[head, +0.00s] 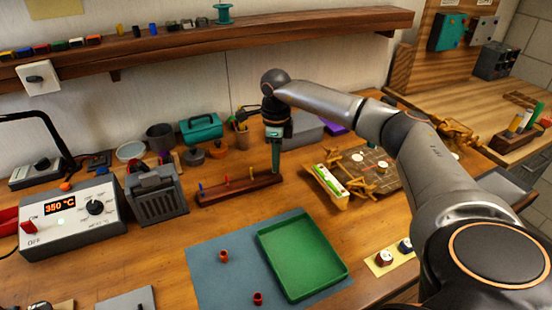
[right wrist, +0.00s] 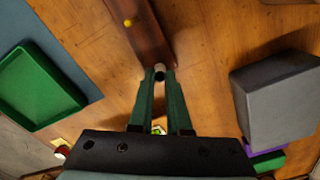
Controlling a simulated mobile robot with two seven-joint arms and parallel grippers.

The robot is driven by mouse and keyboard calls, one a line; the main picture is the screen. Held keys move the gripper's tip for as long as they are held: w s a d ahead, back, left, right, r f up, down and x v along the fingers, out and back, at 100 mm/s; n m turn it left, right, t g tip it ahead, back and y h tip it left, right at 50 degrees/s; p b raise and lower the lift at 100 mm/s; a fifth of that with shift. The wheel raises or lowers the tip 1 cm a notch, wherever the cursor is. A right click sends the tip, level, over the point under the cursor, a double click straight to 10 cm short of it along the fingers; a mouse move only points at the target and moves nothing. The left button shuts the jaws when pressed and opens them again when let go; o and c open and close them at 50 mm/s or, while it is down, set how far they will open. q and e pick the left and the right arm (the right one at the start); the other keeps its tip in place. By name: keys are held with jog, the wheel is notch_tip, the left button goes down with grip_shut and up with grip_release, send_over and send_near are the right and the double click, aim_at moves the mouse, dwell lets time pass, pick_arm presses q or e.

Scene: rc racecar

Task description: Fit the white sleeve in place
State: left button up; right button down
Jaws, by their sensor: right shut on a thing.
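My right gripper (head: 275,168) points down over the right end of a dark wooden strip (head: 235,191), which holds small coloured pegs. In the right wrist view its green fingers (right wrist: 160,80) are shut on a small pale piece with a dark end (right wrist: 160,69), which looks like the white sleeve. The piece is at the end of the strip (right wrist: 140,30); I cannot tell whether it touches the strip. In the head view the fingers hide it. My left gripper is not in view.
A green tray (head: 303,293) and two small red-brown cylinders (head: 223,256) (head: 258,298) are on the blue-grey mat (head: 207,280). A soldering station (head: 72,222) stands left. A grey box (right wrist: 278,97) is close to the right gripper. Bare wood lies around the strip.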

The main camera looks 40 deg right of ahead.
jog(key=shift+f, duration=0.15)
jog(key=shift+c, duration=2)
grip_release()
jog(key=shift+r+p, duration=2.7)
jog(key=shift+r, duration=1.8)
